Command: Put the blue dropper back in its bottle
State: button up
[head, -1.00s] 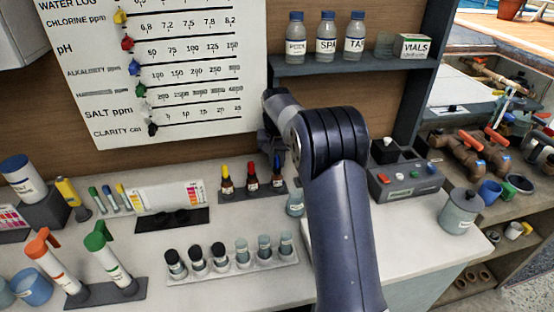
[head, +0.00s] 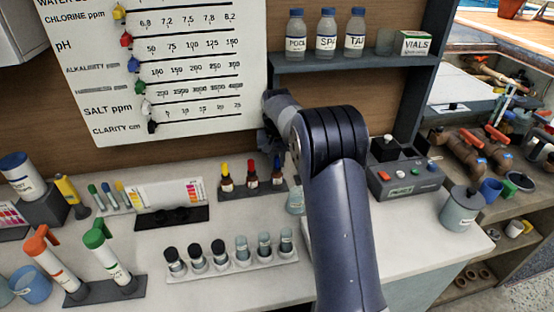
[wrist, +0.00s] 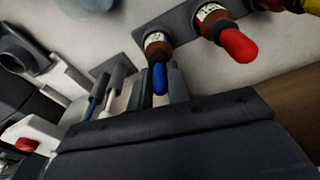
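The blue dropper (wrist: 159,79) shows its blue bulb and black collar at the mouth of a brown bottle (wrist: 157,46) in the wrist view. It looks seated and in line with that bottle. In the head view the blue bulb (head: 277,160) stands upright over the rightmost brown bottle (head: 277,180), just below my gripper (head: 273,145). In the wrist view the grey fingers of my gripper (wrist: 160,84) lie on both sides of the bulb, very close to it. Whether they press on it or stand slightly apart is unclear.
Bottles with a red dropper (head: 251,170) and a yellow dropper (head: 226,172) stand close by in the same dark rack. A tray of vials (head: 232,262) is in front. A grey device with buttons (head: 403,182) is to the right. The counter's front right is clear.

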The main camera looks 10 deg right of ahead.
jog(key=o, duration=0.7)
jog(key=shift+c, duration=0.2)
notch_tip(320, 180, up, 7)
jog(key=p, duration=0.6)
jog(key=shift+f, duration=0.15)
notch_tip(320, 180, down, 7)
jog(key=b, duration=0.6)
jog(key=shift+r, duration=0.25)
